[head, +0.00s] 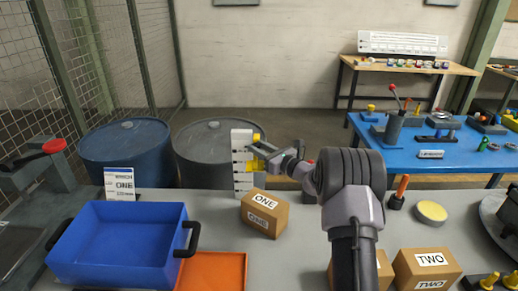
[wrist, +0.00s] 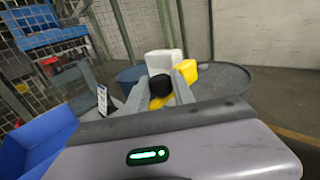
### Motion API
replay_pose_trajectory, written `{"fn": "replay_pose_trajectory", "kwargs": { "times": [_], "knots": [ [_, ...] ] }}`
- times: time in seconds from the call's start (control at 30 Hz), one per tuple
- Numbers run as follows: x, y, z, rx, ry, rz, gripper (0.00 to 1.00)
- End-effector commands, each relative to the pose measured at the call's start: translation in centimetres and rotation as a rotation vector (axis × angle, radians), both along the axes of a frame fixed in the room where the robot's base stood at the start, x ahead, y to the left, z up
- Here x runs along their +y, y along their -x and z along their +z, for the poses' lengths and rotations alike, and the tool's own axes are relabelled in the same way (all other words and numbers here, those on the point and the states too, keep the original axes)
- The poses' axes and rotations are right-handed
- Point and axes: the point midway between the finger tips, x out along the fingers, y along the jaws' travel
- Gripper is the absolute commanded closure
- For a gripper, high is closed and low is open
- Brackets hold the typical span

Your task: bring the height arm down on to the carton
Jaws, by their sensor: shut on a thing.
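The height gauge is a white marked post (head: 241,165) standing at the back edge of the grey bench. In the wrist view the white post (wrist: 164,62) rises beyond my fingers, with yellow parts (wrist: 186,70) and a black round part (wrist: 160,84) at the fingertips (wrist: 164,92). The carton labelled ONE (head: 265,214) sits on the bench in front of the post, turned at an angle. The arm appears above the carton's top, with a gap.
A blue bin (head: 120,245) with black handles and an orange tray (head: 212,272) lie left of the carton. Cartons labelled TWO (head: 427,268) are at front right, near a yellow round pad (head: 431,212) and an orange-handled tool (head: 399,190).

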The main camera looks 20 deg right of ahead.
Motion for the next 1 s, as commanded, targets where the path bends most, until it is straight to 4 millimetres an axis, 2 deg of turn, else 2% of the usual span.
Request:
{"fn": "replay_pose_trajectory", "kwargs": {
  "times": [0.77,0.87,1.0],
  "knots": [
    [0.0,0.0,-0.2,0.0,0.0,0.0,1.0],
    [0.0,0.0,-1.1,0.0,-0.001,0.0,1.0],
    [0.0,0.0,-4.0,0.0,-0.001,0.0,1.0]
  ]
}}
